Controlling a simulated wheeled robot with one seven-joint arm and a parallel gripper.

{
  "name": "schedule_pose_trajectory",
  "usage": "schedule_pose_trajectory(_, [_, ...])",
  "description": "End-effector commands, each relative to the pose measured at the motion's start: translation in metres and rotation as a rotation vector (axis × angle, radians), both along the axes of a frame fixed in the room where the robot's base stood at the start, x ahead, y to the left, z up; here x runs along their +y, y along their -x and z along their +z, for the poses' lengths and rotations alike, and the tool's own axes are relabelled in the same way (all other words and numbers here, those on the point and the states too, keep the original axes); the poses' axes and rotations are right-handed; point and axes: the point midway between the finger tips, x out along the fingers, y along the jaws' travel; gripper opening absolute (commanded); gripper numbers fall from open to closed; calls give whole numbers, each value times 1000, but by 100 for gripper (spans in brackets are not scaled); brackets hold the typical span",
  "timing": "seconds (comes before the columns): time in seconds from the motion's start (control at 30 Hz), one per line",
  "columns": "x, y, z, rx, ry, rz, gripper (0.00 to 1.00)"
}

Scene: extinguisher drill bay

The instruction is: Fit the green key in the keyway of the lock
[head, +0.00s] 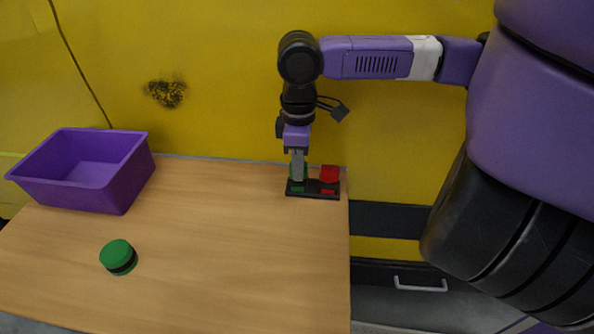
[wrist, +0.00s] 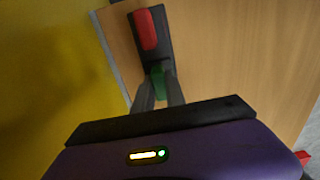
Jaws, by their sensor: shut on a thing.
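The lock appears as a dark base (head: 313,194) near the table's back right corner, with a green mark and a red mark on its front. It also shows in the wrist view (wrist: 160,19). My gripper (head: 298,178) points down at the base's left, green-marked side. In the wrist view my gripper (wrist: 159,92) is shut on the green key (wrist: 157,80), between its fingertips. The fingers mostly hide the key in the head view. I cannot tell whether its lower end is inside the keyway or just above it.
A red block (head: 329,174) stands on the base's right side, close beside my fingers. A purple bin (head: 125,187) sits at the table's back left. A green round object with a dark band (head: 118,255) lies front left. The table's middle is clear; a yellow wall (head: 220,110) stands behind.

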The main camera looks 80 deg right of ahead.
Motion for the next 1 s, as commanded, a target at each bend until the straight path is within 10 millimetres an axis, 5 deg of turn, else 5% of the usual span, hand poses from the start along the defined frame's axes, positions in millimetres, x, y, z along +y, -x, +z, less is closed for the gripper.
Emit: schedule_pose_trajectory(1.0, [0, 0, 26, -1, 0, 0, 0])
